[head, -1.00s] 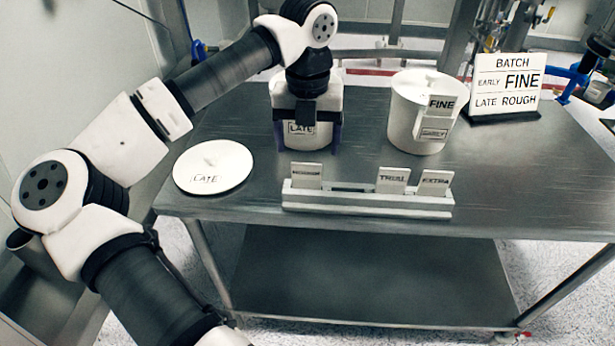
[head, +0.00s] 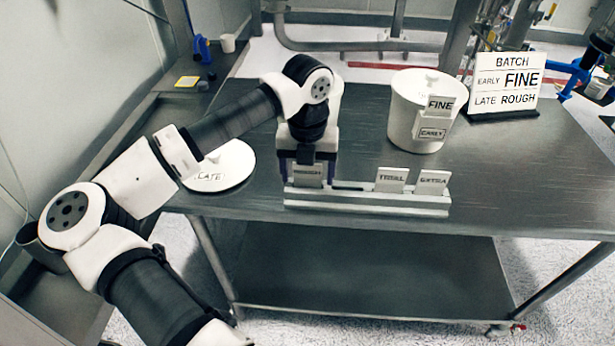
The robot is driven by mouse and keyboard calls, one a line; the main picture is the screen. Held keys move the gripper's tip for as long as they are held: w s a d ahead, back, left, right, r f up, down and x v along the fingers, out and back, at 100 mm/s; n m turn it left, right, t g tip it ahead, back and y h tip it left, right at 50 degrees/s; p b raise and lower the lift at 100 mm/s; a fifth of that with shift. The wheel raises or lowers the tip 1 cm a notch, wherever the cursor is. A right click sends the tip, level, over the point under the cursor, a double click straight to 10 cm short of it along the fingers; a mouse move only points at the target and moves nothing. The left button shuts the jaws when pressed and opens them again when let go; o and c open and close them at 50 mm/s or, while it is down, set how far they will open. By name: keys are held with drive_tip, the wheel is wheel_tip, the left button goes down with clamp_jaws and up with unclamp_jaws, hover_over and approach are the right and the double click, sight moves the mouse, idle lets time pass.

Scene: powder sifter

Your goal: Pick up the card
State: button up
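My gripper (head: 308,178) points down over the left end of a pale slotted card holder (head: 365,200) near the table's front edge. Its two dark fingers stand on either side of a small pale card (head: 308,173) in the left slot. The fingers look spread wider than the card, and the card still sits in the holder. Its lettering is too blurred to read surely. Two more cards stand at the right: one (head: 391,180) with an unclear word, and one that seems to read EXTRA (head: 432,181). The slot between the left card and these is empty.
A white lidded pot (head: 405,105) bears cards reading FINE and EARLY. A round lid (head: 222,165) marked LATE lies at the left, partly behind my arm. A batch sign (head: 507,82) reads EARLY FINE, LATE ROUGH. The table's right side (head: 530,175) is clear.

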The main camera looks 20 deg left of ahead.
drive_tip(key=c, duration=0.9)
